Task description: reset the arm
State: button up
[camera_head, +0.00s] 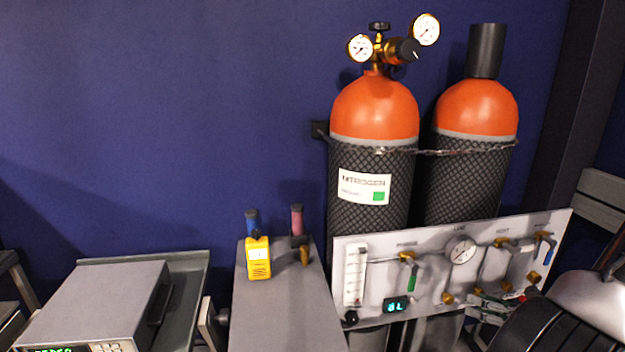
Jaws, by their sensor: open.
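My gripper does not show in this view, and I cannot tell where it is or what is near it. The task names no object besides my arm. No part that I can surely call my arm is visible.
Two orange-topped gas cylinders (375,108) (477,107) stand chained at the blue wall. A valve panel (430,285) stands before them. A yellow meter (258,258) is on a grey surface (283,318). A grey instrument (95,305) sits left. Dark ribbed and silver shapes crowd the lower right.

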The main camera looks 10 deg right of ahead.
jog(key=s+a+r+n+g+y, duration=0.1)
jog(key=s+a+r+n+g, duration=0.3)
jog(key=a+r+n, duration=0.45)
jog(key=s+a+r+n+g+y, duration=0.1)
jog(key=a+r+n+g, duration=0.45)
jog(key=r+n, duration=0.45)
jog(key=s+d+r+n+h, duration=0.1)
jog(key=s+r+n+h, duration=0.2)
jog(key=r+n, duration=0.4)
jog(key=s+r+n+t+h, duration=0.1)
jog(key=s+r+n+h, duration=0.2)
jog(key=n, duration=0.7)
notch_tip(320, 180, up, 4)
jog(key=shift+s+d+h, duration=0.4)
jog(key=shift+h, duration=0.8)
